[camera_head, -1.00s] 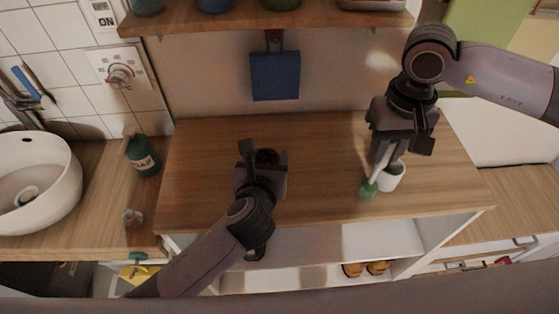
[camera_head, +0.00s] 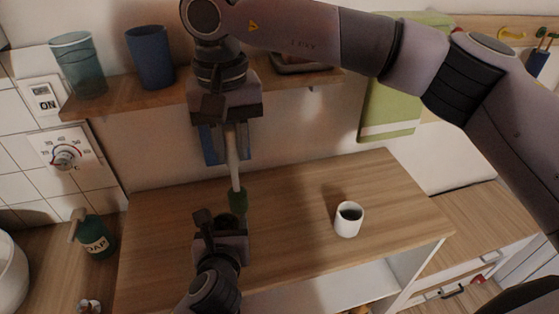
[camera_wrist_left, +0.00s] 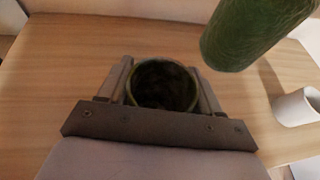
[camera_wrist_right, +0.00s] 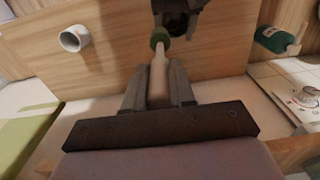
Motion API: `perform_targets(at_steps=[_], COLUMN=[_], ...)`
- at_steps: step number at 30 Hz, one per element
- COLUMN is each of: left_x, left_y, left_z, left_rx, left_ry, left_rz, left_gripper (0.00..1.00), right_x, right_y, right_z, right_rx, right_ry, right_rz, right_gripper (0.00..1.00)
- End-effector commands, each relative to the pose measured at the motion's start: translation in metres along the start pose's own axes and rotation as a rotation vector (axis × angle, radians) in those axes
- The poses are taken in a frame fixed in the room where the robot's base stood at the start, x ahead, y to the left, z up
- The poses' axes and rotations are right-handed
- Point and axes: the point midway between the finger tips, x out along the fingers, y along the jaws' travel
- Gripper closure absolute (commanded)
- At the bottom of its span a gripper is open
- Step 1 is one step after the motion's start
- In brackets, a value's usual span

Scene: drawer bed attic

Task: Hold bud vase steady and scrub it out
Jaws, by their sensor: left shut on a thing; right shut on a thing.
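The bud vase (camera_wrist_left: 162,86) stands between the fingers of my left gripper (camera_head: 221,224), which is shut on it. Its dark round mouth faces up in the left wrist view; its lower body is hidden. My right gripper (camera_head: 231,132) is shut on the brush handle (camera_head: 233,170) above and behind the left gripper. The brush's green head (camera_head: 238,201) points down and fills the upper right of the left wrist view (camera_wrist_left: 255,30). It is outside the vase mouth, off to one side. The right wrist view shows the handle (camera_wrist_right: 158,82) between the fingers.
A white cup (camera_head: 348,222) stands on the wooden counter (camera_head: 300,200) to the right. A green soap bottle (camera_head: 95,238) is at the left. A wall shelf (camera_head: 130,97) with cups is close to my right arm. The counter between vase and white cup is clear.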

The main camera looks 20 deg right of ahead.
Motion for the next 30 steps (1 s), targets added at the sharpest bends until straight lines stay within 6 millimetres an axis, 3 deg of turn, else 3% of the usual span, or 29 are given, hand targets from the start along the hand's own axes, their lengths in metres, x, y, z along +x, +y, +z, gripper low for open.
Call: perform_targets(at_steps=[3,9,22,30], left_x=[0.0,0.0,0.0,0.0], left_y=[0.0,0.0,0.0,0.0], left_z=[0.0,0.0,0.0,0.0], left_rx=[0.0,0.0,0.0,0.0], left_ry=[0.0,0.0,0.0,0.0], left_rz=[0.0,0.0,0.0,0.0], left_gripper=[0.72,0.72,0.72,0.72], right_x=[-0.015,-0.024,-0.023,-0.006], right_y=[-0.022,-0.036,-0.036,-0.036], right_z=[0.003,0.007,0.007,0.007], right_rx=[-0.002,-0.002,-0.002,-0.001], right_ry=[0.003,0.001,0.001,-0.001], right_rz=[0.006,0.011,0.011,0.011], right_gripper=[1.0,1.0,1.0,1.0])
